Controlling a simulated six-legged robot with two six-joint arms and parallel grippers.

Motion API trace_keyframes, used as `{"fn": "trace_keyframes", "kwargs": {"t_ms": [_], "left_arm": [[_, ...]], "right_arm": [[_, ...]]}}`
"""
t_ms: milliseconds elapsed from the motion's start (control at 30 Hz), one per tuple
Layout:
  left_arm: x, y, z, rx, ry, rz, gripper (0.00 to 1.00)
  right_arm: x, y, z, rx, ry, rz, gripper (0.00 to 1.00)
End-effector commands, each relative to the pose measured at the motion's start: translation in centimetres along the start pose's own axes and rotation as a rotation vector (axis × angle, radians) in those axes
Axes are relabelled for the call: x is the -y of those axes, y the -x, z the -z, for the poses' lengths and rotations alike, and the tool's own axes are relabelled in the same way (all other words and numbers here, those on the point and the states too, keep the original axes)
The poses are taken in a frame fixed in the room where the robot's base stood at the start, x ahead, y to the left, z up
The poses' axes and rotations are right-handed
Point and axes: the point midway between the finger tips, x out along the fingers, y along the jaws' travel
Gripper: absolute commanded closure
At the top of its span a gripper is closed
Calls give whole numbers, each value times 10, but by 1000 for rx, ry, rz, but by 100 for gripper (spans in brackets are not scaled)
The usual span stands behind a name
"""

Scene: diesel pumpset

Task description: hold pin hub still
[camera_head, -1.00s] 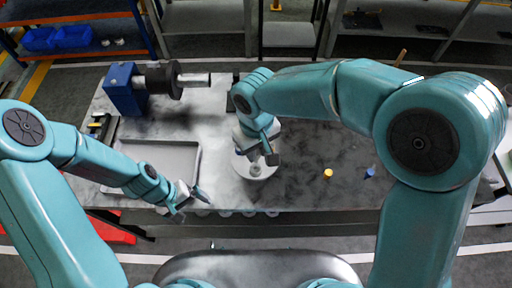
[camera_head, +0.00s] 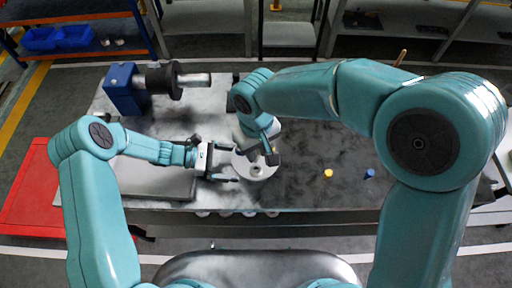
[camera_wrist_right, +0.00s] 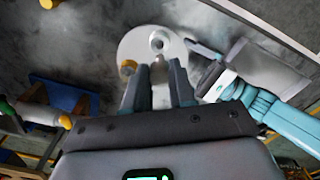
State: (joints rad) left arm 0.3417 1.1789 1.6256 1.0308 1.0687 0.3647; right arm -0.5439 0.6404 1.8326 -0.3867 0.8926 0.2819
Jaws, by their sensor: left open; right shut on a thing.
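The pin hub is a pale round disc (camera_head: 256,172) with a raised centre, lying on the bench top. In the right wrist view its flat face and central hole (camera_wrist_right: 152,40) show. My right gripper (camera_head: 266,156) is over the hub from behind. In the wrist view its fingers (camera_wrist_right: 158,74) point at the hub's centre, close together. A small brownish tip, perhaps a pin, shows between them; most of it is hidden. My left gripper (camera_head: 229,163) is open at the hub's left side, its fingers pointing at the rim. I cannot tell whether they touch it.
A blue vise-like block with a dark cylinder (camera_head: 163,80) stands at the back left. A shallow grey tray (camera_head: 155,182) lies left, under my left arm. A yellow piece (camera_head: 328,173) and a blue piece (camera_head: 370,173) lie right of the hub. The bench between is clear.

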Motion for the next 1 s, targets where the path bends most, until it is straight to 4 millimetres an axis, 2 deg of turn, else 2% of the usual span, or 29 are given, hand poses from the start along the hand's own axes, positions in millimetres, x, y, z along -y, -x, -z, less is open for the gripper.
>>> {"fn": "trace_keyframes", "kwargs": {"t_ms": [200, 400, 600, 867, 1000], "left_arm": [[1, -37, 0, -1, 0, 5, 0], [1, -61, 0, -2, -2, 3, 0], [0, -70, 0, -2, -2, 1, 0], [0, -70, 0, -2, -2, 1, 0], [0, -70, 0, -2, -2, 1, 46]], "right_arm": [[0, 0, 0, 0, 0, 0, 100], [0, 0, 0, 0, 0, 0, 100], [0, 0, 0, 0, 0, 0, 100], [0, 0, 0, 0, 0, 0, 100], [0, 0, 0, 0, 0, 0, 100]]}}
